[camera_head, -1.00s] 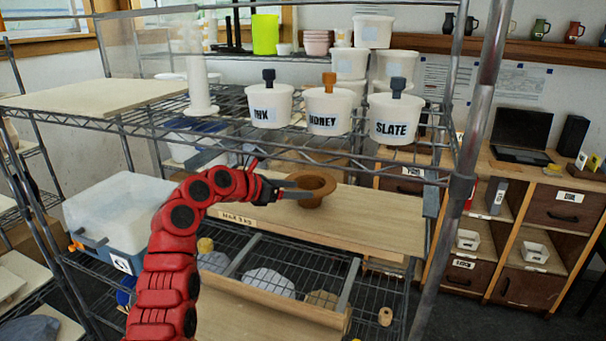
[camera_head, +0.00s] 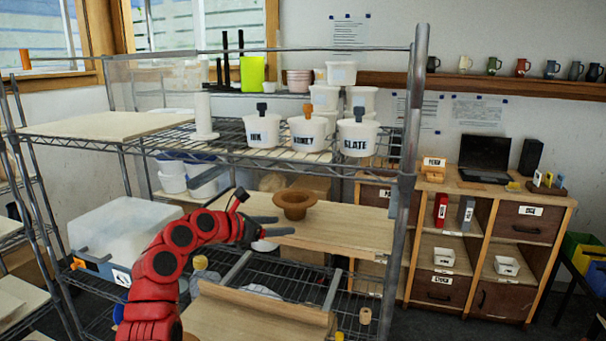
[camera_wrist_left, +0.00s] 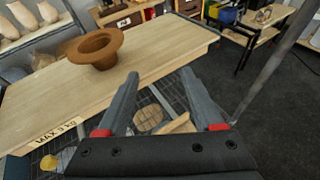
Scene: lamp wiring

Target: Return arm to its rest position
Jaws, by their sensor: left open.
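My left arm, red and segmented, comes in from the lower left in the head view. Its gripper (camera_head: 268,225) is open and empty at the front edge of the wooden shelf board (camera_head: 345,228). A brown flanged bowl (camera_head: 294,205) stands upright on that board, just beyond the gripper and apart from it. In the left wrist view the two grey fingers (camera_wrist_left: 160,102) are spread with nothing between them, and the brown bowl (camera_wrist_left: 95,50) is ahead to the left. My right gripper is not in view.
White labelled pots (camera_head: 308,132) stand on the wire shelf above. A metal post (camera_head: 408,150) rises right of the board. A translucent bin (camera_head: 125,240) is at the left. A wooden cabinet (camera_head: 480,240) stands at the right, with open floor in front.

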